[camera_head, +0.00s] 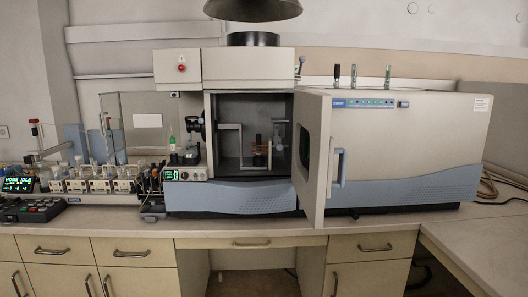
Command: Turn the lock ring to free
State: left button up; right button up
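The plasma spectrometer (400,130) stands on the bench, with its compartment door (313,140) swung open to the right. A blue handle (339,168) is on the door. Inside the dark open compartment (230,110) there is a small upright assembly with an orange-brown part (260,156). A black round fitting (196,125) sits at the compartment's left edge. I cannot tell which small part is the lock ring, or how it is turned. Neither of my grippers is in view.
A row of sample modules (98,184) and a keypad (35,210) stand on the left of the bench. A dark hood (253,8) hangs above. The bench front edge (110,222) is mostly clear. The open door juts out past the instrument front.

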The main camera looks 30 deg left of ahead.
aim_at(201, 120)
jog(key=i+l+u, duration=0.2)
jog(key=u, duration=0.25)
jog(key=i+l+u, duration=0.25)
jog(key=u, duration=0.2)
jog(key=i+l+u, duration=0.1)
jog(key=l+u, duration=0.35)
jog(key=i+j, duration=0.05)
jog(key=j, duration=0.05)
